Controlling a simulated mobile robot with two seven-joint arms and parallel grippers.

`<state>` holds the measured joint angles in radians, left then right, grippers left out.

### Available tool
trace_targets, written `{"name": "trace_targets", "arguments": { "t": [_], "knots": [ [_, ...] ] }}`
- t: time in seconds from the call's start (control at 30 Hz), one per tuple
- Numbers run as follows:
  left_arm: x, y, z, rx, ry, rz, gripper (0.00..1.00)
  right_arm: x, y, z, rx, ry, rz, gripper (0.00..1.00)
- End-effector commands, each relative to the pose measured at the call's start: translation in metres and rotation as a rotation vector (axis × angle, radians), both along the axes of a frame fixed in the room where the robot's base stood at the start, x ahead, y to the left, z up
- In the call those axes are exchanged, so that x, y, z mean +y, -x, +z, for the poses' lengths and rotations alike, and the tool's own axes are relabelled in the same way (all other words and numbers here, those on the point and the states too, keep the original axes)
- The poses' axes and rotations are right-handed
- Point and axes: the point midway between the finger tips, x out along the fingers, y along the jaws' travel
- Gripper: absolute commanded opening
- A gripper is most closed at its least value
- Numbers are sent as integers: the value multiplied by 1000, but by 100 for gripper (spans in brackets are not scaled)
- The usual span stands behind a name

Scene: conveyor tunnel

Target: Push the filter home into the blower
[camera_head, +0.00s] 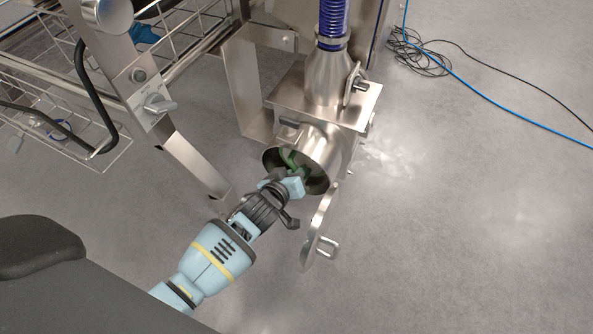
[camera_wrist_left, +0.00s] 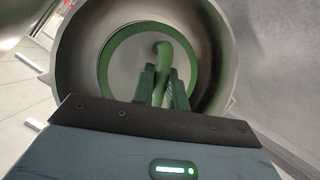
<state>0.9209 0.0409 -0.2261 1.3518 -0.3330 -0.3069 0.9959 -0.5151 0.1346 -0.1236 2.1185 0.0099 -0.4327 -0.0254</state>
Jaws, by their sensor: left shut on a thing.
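The blower (camera_head: 322,110) is a shiny metal housing with a round open mouth facing my left gripper. The filter (camera_wrist_left: 125,75) is a pale disc with a green rim and a green handle (camera_wrist_left: 165,68). It sits inside the blower's round opening (camera_wrist_left: 205,40), set back from the lip, as the left wrist view shows. My left gripper (camera_head: 291,178) reaches into the mouth, and its fingers (camera_wrist_left: 164,85) are shut on the filter's handle. In the head view the gripper hides part of the filter. My right gripper is not in view.
The blower's round door (camera_head: 318,225) hangs open at the lower right of the mouth, with a latch loop. A metal frame post (camera_head: 190,165) and wire baskets (camera_head: 60,115) stand at the left. Cables (camera_head: 420,55) lie on the floor at the upper right; the right floor is otherwise clear.

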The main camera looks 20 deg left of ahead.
Motion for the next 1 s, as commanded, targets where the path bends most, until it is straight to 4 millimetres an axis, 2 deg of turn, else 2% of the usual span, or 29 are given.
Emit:
{"name": "trace_targets", "arguments": {
  "t": [0.3, 0.33, 0.5, 0.53, 1.0],
  "knots": [
    [0, 0, 1, -2, 0, 0, 7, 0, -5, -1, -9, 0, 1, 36],
    [0, 0, 1, -2, 0, 0, 16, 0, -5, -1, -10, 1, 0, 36],
    [0, 0, 1, -1, 0, 0, 38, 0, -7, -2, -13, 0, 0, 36],
    [0, 0, 0, -1, 0, 0, 40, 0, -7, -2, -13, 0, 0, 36],
    [0, 0, -1, 1, 0, 0, 40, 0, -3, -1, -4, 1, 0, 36]
  ]
}}
